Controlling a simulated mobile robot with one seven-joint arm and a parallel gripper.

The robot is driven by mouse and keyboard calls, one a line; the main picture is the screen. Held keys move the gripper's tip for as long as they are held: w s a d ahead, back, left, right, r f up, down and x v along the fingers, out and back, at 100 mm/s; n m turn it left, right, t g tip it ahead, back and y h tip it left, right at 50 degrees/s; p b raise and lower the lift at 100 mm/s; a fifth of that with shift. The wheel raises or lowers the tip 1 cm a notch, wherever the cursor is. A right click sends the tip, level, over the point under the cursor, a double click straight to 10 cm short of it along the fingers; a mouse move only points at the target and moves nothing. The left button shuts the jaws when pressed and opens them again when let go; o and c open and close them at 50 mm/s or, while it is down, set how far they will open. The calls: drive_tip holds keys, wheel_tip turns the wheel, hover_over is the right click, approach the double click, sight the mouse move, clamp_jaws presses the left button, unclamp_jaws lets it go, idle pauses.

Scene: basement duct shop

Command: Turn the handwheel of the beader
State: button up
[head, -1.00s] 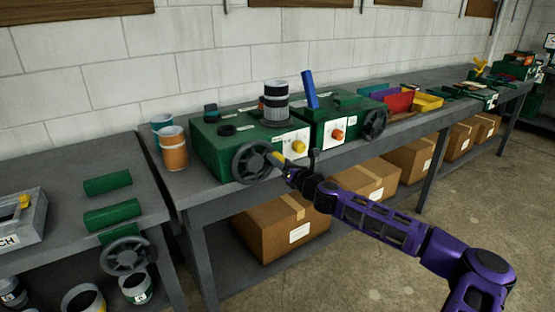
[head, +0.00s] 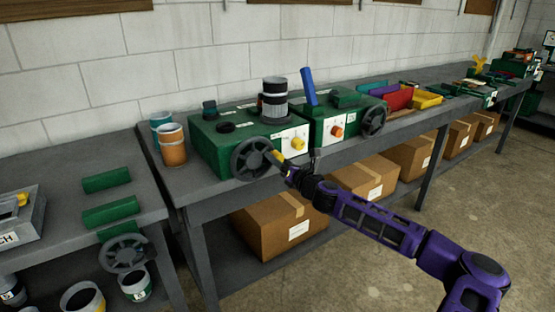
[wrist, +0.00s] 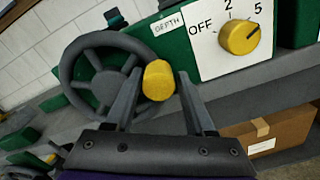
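The dark grey spoked handwheel (head: 237,160) is on the front of the green machine (head: 207,148) on the bench; I cannot read a label naming it the beader. It also shows at the left of the wrist view (wrist: 70,72). Its yellow handle (wrist: 158,80) sticks out at the wheel's right side. In the head view my gripper (head: 283,168) is at the wheel's right edge. The handle partly hides the wheel's rim.
A yellow dial (wrist: 239,37) on a white OFF panel is right of the handle. A second green machine (head: 327,127) with its own handwheel (head: 373,121) stands to the right. Another handwheel (head: 124,254) is on the left table. Cardboard boxes (head: 282,226) sit below the bench.

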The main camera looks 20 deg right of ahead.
drive_tip(key=v, duration=1.7)
drive_tip(key=shift+s+p, duration=0.2)
drive_tip(key=shift+p, duration=0.25)
